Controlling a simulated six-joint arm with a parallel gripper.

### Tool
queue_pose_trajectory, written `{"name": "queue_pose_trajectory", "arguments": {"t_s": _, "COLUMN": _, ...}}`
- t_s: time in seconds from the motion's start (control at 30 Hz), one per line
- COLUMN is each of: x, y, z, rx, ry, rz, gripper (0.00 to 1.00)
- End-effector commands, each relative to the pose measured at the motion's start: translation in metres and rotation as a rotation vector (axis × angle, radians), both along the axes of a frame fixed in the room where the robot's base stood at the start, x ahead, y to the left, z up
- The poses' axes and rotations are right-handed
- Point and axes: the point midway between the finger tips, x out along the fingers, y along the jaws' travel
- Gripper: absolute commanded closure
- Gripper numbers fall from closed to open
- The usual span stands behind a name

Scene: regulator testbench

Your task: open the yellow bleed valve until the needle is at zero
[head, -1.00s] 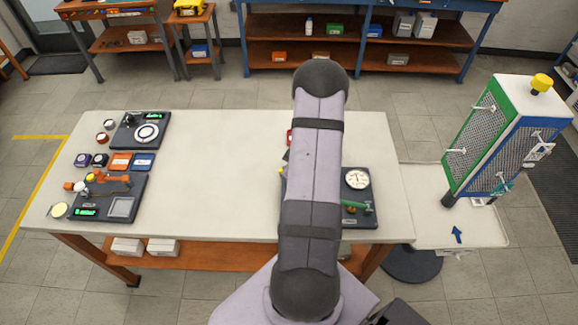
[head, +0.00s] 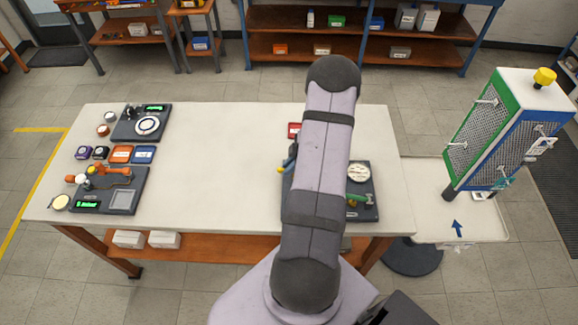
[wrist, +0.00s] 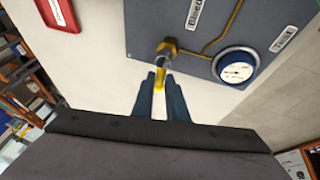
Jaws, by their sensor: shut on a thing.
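The yellow bleed valve handle (wrist: 160,76) sits between the two dark fingers of my gripper (wrist: 160,88) in the wrist view, and they are shut on it. Its brass fitting (wrist: 167,46) joins the edge of the dark test panel (wrist: 145,20), by a label reading "Bleed". The round white gauge (wrist: 236,70) is on the same panel near the "Test" label; its needle reading is too small to tell. In the head view the gauge (head: 358,171) shows right of my arm. My gripper (head: 289,160) shows partly at the arm's left, by a bit of yellow. My arm hides much of the panel.
A red tray (wrist: 58,14) lies beside the panel. A green handle (head: 358,198) is on the panel's front right. Other devices and small boxes stand at the table's left. The table's middle (head: 220,165) is clear.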

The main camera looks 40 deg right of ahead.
Motion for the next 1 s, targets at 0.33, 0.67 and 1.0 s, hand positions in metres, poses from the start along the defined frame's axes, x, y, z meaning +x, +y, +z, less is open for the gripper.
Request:
{"name": "queue_pose_trajectory", "arguments": {"t_s": 0.33, "x": 0.001, "y": 0.0, "z": 0.001, "rx": -0.001, "ry": -0.003, "rz": 0.004, "gripper": 0.73}}
{"name": "queue_pose_trajectory", "arguments": {"t_s": 0.67, "x": 0.0, "y": 0.0, "z": 0.001, "rx": -0.001, "ry": -0.002, "rz": 0.002, "gripper": 0.68}}
{"name": "queue_pose_trajectory", "arguments": {"t_s": 1.0, "x": -0.01, "y": -0.004, "z": 0.023, "rx": -0.003, "ry": -0.003, "rz": 0.002, "gripper": 0.68}}
